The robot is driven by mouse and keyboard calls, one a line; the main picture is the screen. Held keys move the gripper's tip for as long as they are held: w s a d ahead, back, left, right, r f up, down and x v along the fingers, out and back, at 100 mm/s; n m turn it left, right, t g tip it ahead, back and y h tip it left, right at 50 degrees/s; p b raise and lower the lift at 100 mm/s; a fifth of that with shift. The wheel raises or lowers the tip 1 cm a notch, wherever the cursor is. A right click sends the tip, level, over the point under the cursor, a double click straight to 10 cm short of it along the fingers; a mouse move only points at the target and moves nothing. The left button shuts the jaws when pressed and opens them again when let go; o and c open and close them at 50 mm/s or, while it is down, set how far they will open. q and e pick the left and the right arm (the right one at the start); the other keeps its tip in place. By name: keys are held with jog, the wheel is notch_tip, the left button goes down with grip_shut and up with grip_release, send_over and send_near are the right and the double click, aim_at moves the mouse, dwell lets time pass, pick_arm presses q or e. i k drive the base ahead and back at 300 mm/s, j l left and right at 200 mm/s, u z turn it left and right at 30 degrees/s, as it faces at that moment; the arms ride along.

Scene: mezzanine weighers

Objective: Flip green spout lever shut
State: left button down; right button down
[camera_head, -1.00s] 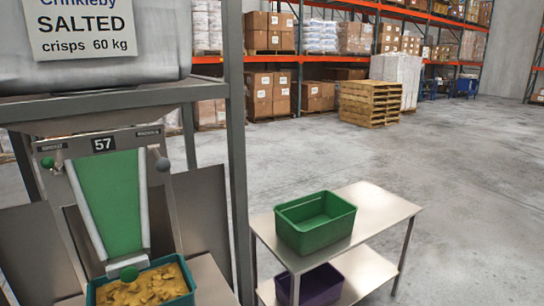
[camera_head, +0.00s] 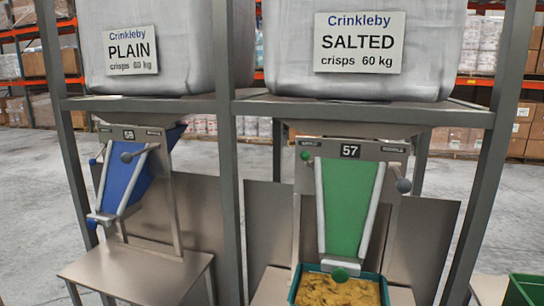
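The green spout (camera_head: 345,207) of weigher 57 slopes down below the SALTED hopper (camera_head: 364,55). A small green knob (camera_head: 305,155) sits at the upper left of its panel, and a grey knob (camera_head: 403,185) on an arm sticks out at the right. Another green knob (camera_head: 340,274) is at the spout's lower end, just above the crisps (camera_head: 345,292) in a teal tub (camera_head: 296,286). I cannot tell which knob belongs to the spout lever or whether the spout is open. Neither gripper is in view.
Blue spout 58 (camera_head: 124,185) hangs under the PLAIN hopper (camera_head: 160,50) at left, above a bare metal shelf (camera_head: 140,272). Grey frame posts (camera_head: 228,180) stand between and right of the weighers. A green bin (camera_head: 527,289) is at the lower right.

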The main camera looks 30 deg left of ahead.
aim_at(305, 155)
jog(key=u, duration=0.85)
jog(key=i+j, duration=0.2)
jog(key=j, duration=0.15)
jog(key=i+j+z, duration=0.1)
jog(key=j, duration=0.3)
jog(key=i+j+z, duration=0.1)
jog(key=i+j, duration=0.3)
jog(key=j, duration=0.35)
jog(key=i+j+z, duration=0.1)
jog(key=j, duration=0.3)
